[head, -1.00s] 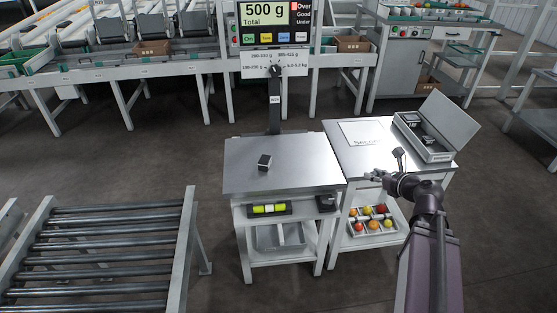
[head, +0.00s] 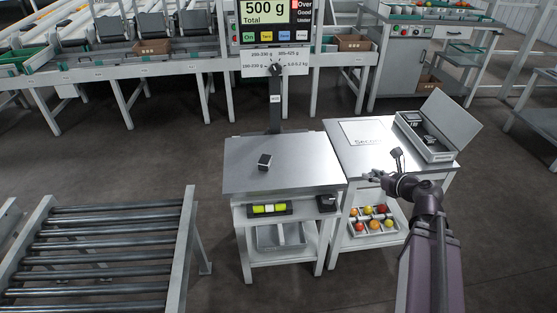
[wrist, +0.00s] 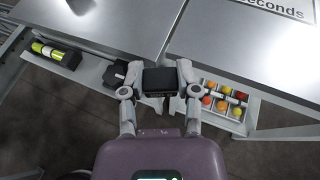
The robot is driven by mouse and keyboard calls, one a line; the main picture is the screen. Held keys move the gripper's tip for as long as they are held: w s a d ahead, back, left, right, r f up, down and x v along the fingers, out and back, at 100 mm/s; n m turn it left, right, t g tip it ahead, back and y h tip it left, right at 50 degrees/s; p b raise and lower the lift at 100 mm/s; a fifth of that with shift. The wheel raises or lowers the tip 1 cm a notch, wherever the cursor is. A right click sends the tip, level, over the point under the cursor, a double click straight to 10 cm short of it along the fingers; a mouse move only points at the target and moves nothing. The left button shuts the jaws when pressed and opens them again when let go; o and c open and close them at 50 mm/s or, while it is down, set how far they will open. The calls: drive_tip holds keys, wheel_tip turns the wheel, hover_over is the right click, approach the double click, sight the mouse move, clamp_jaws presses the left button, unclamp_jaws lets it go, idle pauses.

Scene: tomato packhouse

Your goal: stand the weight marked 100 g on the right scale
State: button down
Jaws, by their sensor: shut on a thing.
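My gripper (wrist: 160,85) is shut on a small dark block-shaped weight (wrist: 159,79); no mark on it is readable. In the head view my gripper (head: 376,176) is by the front edge of the right-hand table. The scale's display (head: 264,14) reads 500 g Total. Only one platform with a display shows clearly.
A tray of tomatoes (head: 354,229) is on the shelf below. A roller conveyor (head: 105,250) stands at left. Most of the scale platform is clear.

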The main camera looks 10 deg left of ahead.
drive_tip(key=s+a+f+n+g+y+b, duration=0.1)
drive_tip(key=a+n, duration=0.1)
drive_tip(key=a, duration=0.6)
drive_tip(key=s+a+f+n+g+y+b, duration=0.1)
drive_tip(key=a+n+g+y, duration=0.1)
drive_tip(key=a, duration=0.7)
drive_tip(key=shift+s+f+g, duration=0.15)
drive_tip(key=shift+s+g, duration=0.15)
drive_tip(key=shift+s, duration=0.1)
drive_tip(key=shift+w, duration=0.1)
drive_tip(key=b, duration=0.2)
approach(291, 159)
drive_tip(key=a, duration=0.1)
drive_tip(key=w+a+r, duration=0.1)
drive_tip(key=w+a, duration=0.1)
drive_tip(key=shift+w+a+r, duration=0.15)
drive_tip(key=shift+a+r, duration=0.2)
drive_tip(key=shift+r, duration=0.05)
drive_tip(key=shift+f+b, duration=1.6)
drive_tip(key=shift+f, duration=0.2)
drive_tip(key=shift+f, duration=0.15)
drive_tip(key=shift+c, duration=1.7)
unclamp_jaws()
